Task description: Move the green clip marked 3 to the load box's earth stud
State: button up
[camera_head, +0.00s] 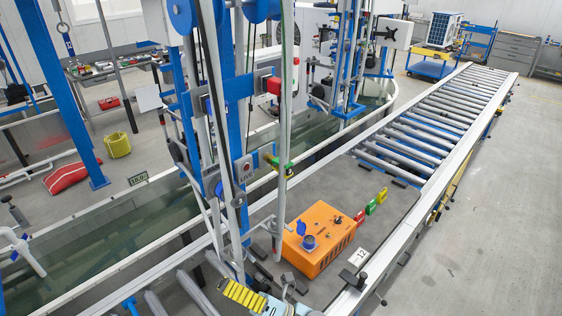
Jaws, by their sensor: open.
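No number 3 is readable on either green piece. I cannot make out my gripper in this view.
A blue and white upright frame (228,130) stands left of the box. A roller track (430,125) runs to the back right. A white tag (358,257) lies right of the box. A yellow ribbed piece (243,295) is at the bottom. The right floor is clear.

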jog(key=w+d+r+n+t+h, duration=0.1)
jog(key=w+d+r+n+h, duration=0.15)
jog(key=w, duration=0.25)
jog(key=w+d+r+n+t+h, duration=0.1)
jog(key=w+d+n+h, duration=0.15)
jog(key=w, duration=0.35)
jog(key=n+t+h, duration=0.2)
jog(key=t+h, duration=0.3)
jog(key=h, duration=0.1)
send_near(276, 163)
jog(key=w, duration=0.2)
jog(key=w+f, duration=0.1)
jog(key=shift+a+f, duration=0.1)
jog(key=shift+a, duration=0.15)
jog(key=shift+w+a, duration=0.1)
jog(key=shift+w+a+p, duration=0.4)
jog(key=shift+a, duration=0.1)
jog(key=shift+x, duration=3.75)
jog(key=shift+s+a+b, duration=0.1)
jog(key=shift+b, duration=0.4)
